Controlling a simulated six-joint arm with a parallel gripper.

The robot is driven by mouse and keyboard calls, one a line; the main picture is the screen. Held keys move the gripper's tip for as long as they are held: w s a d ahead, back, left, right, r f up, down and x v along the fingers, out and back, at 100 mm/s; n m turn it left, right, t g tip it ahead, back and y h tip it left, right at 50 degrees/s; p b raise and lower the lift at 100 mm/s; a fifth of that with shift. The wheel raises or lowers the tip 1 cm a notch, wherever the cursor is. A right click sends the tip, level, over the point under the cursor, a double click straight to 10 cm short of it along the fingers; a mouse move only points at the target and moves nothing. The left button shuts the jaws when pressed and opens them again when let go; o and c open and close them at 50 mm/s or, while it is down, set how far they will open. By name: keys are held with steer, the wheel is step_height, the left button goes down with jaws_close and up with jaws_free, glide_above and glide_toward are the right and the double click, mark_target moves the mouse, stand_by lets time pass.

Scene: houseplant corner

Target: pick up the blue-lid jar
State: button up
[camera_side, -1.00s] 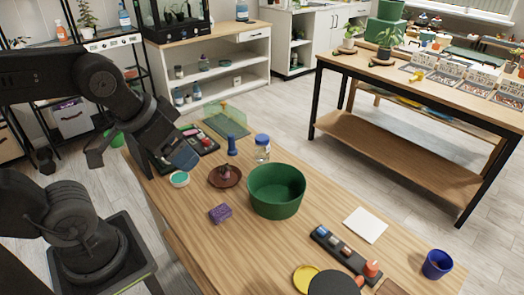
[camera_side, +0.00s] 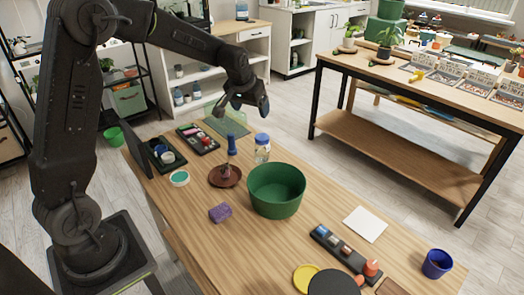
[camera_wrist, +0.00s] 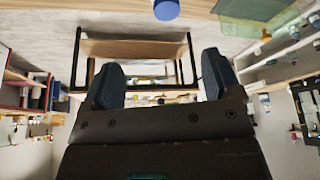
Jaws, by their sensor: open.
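The blue-lid jar (camera_side: 262,150) is clear with a blue lid and stands upright on the wooden table, behind the green pot. In the wrist view its blue lid (camera_wrist: 166,9) shows at the top edge, beyond the fingers. My gripper (camera_side: 250,108) is open and empty, above the table's far end and higher than the jar, a little to its left in the side view. In the wrist view my gripper (camera_wrist: 160,85) shows its two dark fingers spread apart with nothing between them.
A green pot (camera_side: 277,199) stands in front of the jar. A blue-topped object (camera_side: 231,146) and a brown saucer (camera_side: 214,181) are to its left. A clear greenish box (camera_side: 236,119) is behind. A purple sponge (camera_side: 220,213) lies nearer.

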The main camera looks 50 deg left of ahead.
mark_target(262, 137)
steer(key=x, duration=0.4)
steer(key=a+x, duration=0.1)
steer(key=x, duration=0.3)
steer(key=a+x, duration=0.1)
steer(key=x, duration=0.4)
steer(key=shift+w+r, duration=0.35)
steer(key=shift+w, duration=0.05)
steer(key=shift+d+x, duration=0.15)
steer(key=shift+x, duration=1.25)
steer(key=shift+d+x, duration=0.1)
steer(key=shift+x, duration=1.3)
steer(key=shift+w, duration=0.15)
steer(key=shift+c, duration=0.2)
steer(key=c, duration=1.3)
steer(key=shift+r, duration=0.1)
